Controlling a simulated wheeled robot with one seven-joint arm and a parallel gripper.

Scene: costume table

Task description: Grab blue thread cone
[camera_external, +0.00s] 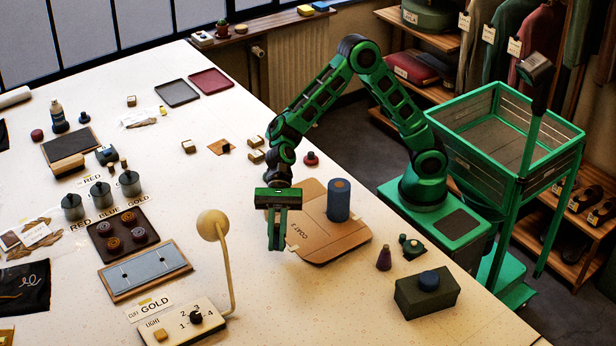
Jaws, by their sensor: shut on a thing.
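My gripper (277,248) points down at the left edge of a brown cardboard pattern piece marked COAT (335,246). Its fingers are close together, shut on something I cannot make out. A blue upright thread cylinder (338,202) with an orange-brown centre on top stands on the cardboard, to the right of my gripper and apart from it. A small dark purple cone (384,258) stands on the table right of the cardboard. I cannot tell from its shape whether the blue cylinder is the thread cone.
A dark green box with a blue knob (427,292) is at the front right. A lamp with a round yellowish head (213,225) rises from a switch panel (180,318) at the left. A dark tray of spools (122,236) lies further left. Small wooden blocks (256,150) are behind my gripper.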

